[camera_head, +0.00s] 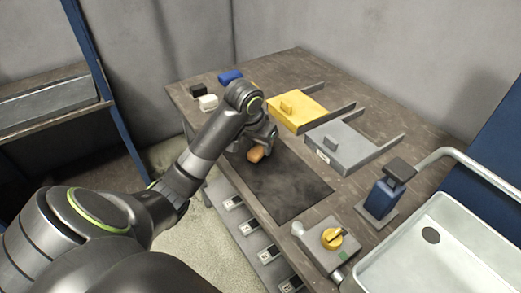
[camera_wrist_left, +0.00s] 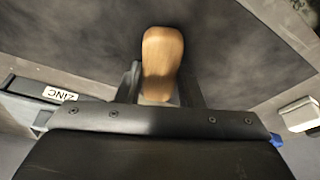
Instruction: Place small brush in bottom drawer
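The small brush, of which I see a rounded tan wooden body (camera_head: 257,154), is at my left gripper over the dark mat. It also shows in the left wrist view (camera_wrist_left: 162,60), between the two fingers, which look close against its sides. My left gripper (camera_head: 264,141) appears shut on it. The bristles are hidden, and I cannot tell whether the brush touches the mat. My right gripper is not in view.
A yellow unit (camera_head: 297,111) and a grey unit (camera_head: 346,147) with side rails stand behind the dark mat (camera_head: 292,190). A box with a yellow knob (camera_head: 332,238), a blue device (camera_head: 382,197) and a white sink (camera_head: 455,250) are at right. Small blocks (camera_head: 208,103) sit at back left.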

